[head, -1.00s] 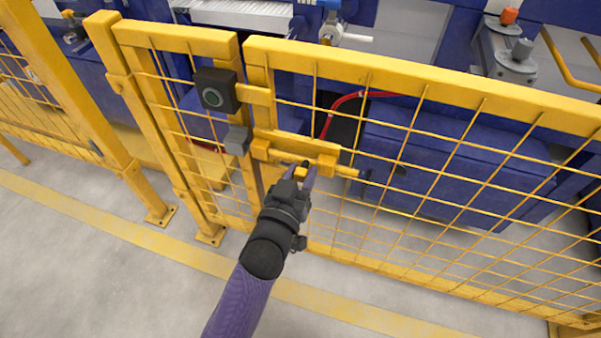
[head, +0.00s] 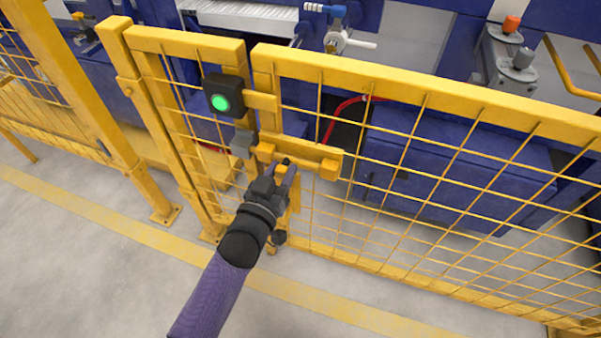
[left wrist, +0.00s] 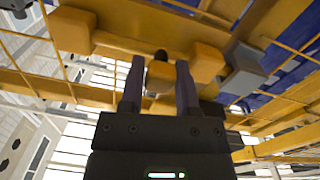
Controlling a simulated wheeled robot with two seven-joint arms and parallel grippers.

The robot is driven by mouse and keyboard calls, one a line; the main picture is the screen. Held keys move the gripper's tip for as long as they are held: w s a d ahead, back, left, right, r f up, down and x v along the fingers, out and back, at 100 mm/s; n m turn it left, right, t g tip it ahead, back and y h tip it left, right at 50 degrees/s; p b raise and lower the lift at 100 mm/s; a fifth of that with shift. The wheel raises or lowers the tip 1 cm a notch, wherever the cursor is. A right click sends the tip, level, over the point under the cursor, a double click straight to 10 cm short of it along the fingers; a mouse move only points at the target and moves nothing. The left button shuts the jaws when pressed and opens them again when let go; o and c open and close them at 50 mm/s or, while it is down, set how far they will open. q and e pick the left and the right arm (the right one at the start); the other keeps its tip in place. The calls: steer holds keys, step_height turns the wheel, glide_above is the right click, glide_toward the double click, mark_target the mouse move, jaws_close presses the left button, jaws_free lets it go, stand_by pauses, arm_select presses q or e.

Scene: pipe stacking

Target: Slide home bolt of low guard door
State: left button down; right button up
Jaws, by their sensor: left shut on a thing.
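The low guard door (head: 420,95) is a yellow frame with wire mesh, standing in line with the post at its left. The yellow bolt housing (head: 325,160) is on the door's upper left part; no rod sticks out at its right end. A grey keeper block (head: 243,146) sits on the post side, against the housing's left end. My left gripper (head: 286,170) is shut on the bolt's yellow handle, near the housing's left half. In the left wrist view the handle (left wrist: 160,76) is between the two fingers. My right gripper is out of view.
A black switch box with a lit green lamp (head: 220,103) is above the keeper. Blue machinery (head: 455,165) and a red hose (head: 345,104) are behind the mesh. The grey floor (head: 80,260) in front is clear, with a yellow line.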

arm_select(q)
steer(key=shift+w+a, duration=0.2)
steer(key=shift+a, duration=0.4)
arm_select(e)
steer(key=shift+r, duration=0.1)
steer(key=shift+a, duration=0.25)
arm_select(q)
steer(key=shift+c, duration=1.7)
jaws_free()
steer(key=shift+a, duration=0.2)
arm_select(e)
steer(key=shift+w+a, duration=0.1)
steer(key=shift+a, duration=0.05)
